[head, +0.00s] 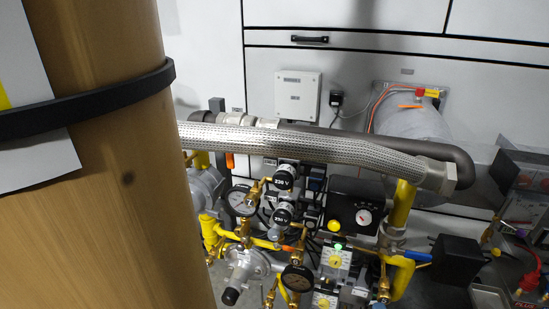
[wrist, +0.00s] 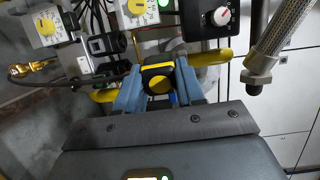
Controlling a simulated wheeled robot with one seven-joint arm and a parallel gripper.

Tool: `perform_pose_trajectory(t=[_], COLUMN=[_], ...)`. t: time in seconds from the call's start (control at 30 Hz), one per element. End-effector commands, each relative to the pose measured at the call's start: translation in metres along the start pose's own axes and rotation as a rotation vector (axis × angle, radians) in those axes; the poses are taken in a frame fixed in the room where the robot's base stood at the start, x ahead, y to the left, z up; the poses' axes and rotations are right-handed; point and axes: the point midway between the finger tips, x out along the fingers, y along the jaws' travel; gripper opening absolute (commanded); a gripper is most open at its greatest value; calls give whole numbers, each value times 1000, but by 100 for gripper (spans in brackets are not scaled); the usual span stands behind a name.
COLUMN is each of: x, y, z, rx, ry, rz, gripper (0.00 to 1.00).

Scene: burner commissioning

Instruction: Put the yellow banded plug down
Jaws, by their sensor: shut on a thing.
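The yellow banded plug (wrist: 157,77) is a black block with yellow on its face, in the middle of the wrist view. My gripper (wrist: 157,88) has blue fingers on both sides of it and is shut on it. Yellow pipe runs behind the plug, and I cannot tell whether the plug touches anything besides the fingers. I cannot make out my gripper or the plug in the head view.
A large brown upright cylinder (head: 110,200) blocks the left of the head view. A braided hose (head: 320,145) crosses above gauges, valves and yellow pipes. A black box with a dial (head: 355,205) also shows in the wrist view (wrist: 208,17). Red items lie at far right.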

Motion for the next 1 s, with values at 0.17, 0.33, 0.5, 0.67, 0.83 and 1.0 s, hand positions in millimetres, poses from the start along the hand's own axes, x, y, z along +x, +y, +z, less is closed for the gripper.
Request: perform_pose_trajectory(t=[0.17, 0.33, 0.5, 0.67, 0.83, 1.0], x=[-5, -9, -13, -15, -16, -16], y=[-36, -59, -79, -89, -92, -91], z=[1, 1, 2, 2, 1, 1], rx=[-2, -3, -5, -5, -4, -3], ry=[-3, -8, -15, -21, -22, -21], rz=[-2, -6, -15, -20, -24, -25], gripper=[0, 0, 0, 0, 0, 0])
